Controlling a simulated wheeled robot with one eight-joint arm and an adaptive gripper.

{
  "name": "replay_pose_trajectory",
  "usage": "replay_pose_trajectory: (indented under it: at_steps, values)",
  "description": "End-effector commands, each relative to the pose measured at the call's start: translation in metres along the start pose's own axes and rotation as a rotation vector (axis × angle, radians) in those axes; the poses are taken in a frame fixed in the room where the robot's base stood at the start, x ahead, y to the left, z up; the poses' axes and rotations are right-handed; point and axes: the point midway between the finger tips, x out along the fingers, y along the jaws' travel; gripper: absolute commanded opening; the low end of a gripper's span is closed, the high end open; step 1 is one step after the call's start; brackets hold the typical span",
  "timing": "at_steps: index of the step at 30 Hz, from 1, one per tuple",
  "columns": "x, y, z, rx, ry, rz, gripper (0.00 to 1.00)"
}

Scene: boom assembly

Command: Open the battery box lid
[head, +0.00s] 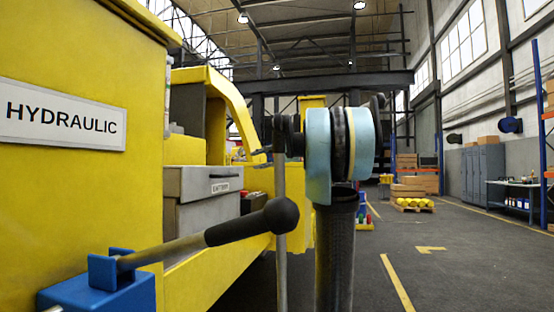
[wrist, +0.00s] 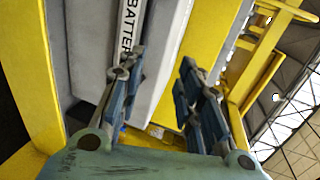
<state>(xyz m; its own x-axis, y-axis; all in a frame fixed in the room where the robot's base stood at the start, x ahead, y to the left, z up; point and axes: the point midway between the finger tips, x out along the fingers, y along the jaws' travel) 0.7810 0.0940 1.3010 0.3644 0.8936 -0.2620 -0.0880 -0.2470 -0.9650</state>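The grey battery box (head: 183,225) stands on the yellow machine in the head view, partly behind a black-knobbed lever. Its lid (head: 190,182) looks shut and bears a small BATTERY label (head: 221,187). In the wrist view the label (wrist: 130,30) runs up the picture beside a pale grey panel (wrist: 165,45). My gripper (wrist: 158,68) is open, its fingers pointing at the box's labelled side, with nothing visible between them. The left finger overlaps the label in the picture; I cannot tell whether it touches. In the head view my gripper is small and mostly hidden by my arm.
A lever with a black knob (head: 281,215) rises from a blue bracket (head: 100,290) in front of the box. The yellow HYDRAULIC cabinet (head: 75,200) fills the left. A curved yellow frame (head: 235,100) arches above the box. Open floor (head: 450,270) lies to the right.

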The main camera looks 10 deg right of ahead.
Motion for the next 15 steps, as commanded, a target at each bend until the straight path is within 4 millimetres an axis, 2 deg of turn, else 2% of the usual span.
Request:
replay_pose_trajectory:
  at_steps: [15]
  values:
    - [-0.029, 0.001, 0.000, 0.000, 0.001, 0.000, 0.33]
